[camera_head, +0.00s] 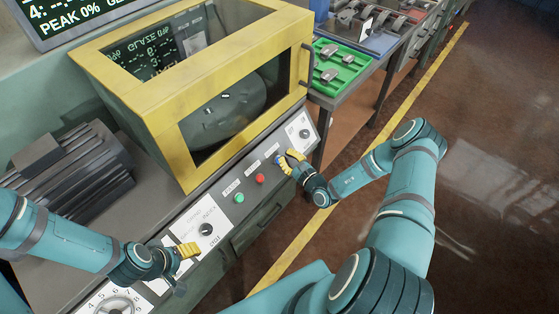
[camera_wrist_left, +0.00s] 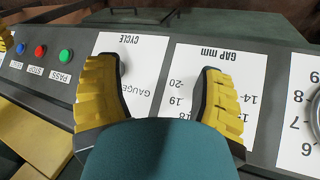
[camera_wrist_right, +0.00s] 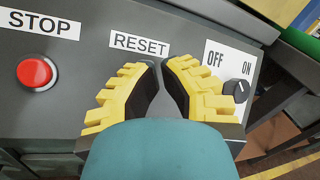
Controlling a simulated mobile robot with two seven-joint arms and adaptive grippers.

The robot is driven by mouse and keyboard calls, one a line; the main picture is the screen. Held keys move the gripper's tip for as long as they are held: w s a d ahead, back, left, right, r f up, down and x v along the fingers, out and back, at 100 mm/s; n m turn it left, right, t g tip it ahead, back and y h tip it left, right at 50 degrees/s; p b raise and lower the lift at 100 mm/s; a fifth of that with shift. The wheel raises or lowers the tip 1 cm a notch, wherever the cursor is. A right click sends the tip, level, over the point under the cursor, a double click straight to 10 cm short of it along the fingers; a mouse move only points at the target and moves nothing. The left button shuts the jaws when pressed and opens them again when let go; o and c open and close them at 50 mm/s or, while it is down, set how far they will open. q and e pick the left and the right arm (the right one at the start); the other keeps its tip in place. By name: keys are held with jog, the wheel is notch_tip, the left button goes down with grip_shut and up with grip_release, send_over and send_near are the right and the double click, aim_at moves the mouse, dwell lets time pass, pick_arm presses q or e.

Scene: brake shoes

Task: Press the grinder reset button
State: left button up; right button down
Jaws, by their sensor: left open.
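The blue reset button (camera_head: 279,160) is on the grinder's sloped front panel, beside the red button. In the right wrist view its RESET label (camera_wrist_right: 139,43) shows just beyond my fingertips, but the button is hidden behind the gripper. My right gripper (camera_wrist_right: 160,64) is right at the reset button, its tips close together with a narrow gap; contact cannot be told. It also shows in the head view (camera_head: 290,158). My left gripper (camera_wrist_left: 160,70) is open and empty over the gauge and gap labels, away from the button. The blue button shows in the left wrist view (camera_wrist_left: 20,48).
A red STOP button (camera_wrist_right: 35,72) is left of RESET, and an OFF/ON knob (camera_wrist_right: 236,90) is right. A green PASS button (camera_head: 239,198) sits further along. The yellow-framed grinder window (camera_head: 160,110) rises behind the panel. A green tray (camera_head: 340,80) stands beyond.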

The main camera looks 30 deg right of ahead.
dwell(0.7)
jog(key=shift+w+a+f, duration=0.15)
jog(key=shift+w+f, duration=0.1)
jog(key=shift+w, duration=0.1)
